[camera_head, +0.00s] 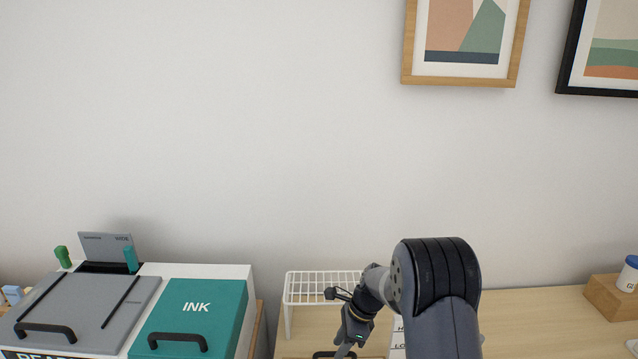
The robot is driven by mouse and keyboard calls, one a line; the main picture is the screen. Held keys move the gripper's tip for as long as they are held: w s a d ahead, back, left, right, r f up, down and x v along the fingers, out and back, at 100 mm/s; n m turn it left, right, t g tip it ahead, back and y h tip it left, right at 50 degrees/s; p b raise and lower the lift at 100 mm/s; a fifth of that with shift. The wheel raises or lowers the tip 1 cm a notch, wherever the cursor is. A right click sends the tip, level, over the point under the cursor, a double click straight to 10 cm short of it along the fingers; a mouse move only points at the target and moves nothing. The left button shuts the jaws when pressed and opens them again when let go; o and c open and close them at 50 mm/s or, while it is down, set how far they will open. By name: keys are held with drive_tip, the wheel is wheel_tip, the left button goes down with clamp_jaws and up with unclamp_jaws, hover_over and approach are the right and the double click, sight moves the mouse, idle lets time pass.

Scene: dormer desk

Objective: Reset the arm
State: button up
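My arm rises from the bottom edge, right of the middle, and bends down to the left. My gripper (345,351) points downward at the bottom edge, in front of a white wire rack (300,287). Its fingertips are small and partly cut off by the frame, so I cannot tell whether they are open or hold anything. A dark curved handle shows just beside the fingers; I cannot see what it belongs to.
A printer-like box with a grey lid (90,305) and a teal INK cover (196,312) stands at left. A wooden block (612,298) bears a white jar (629,275) at far right. Framed pictures hang above.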

drive_tip(key=shift+s+a+f, duration=0.1)
drive_tip(key=shift+a+f, duration=0.05)
drive_tip(key=shift+a, duration=0.1)
drive_tip(key=shift+s+r+p, duration=0.15)
drive_tip(key=shift+r+p, duration=0.35)
drive_tip(key=shift+r, duration=0.05)
drive_tip(key=shift+s+r, duration=0.35)
drive_tip(key=shift+r, duration=0.15)
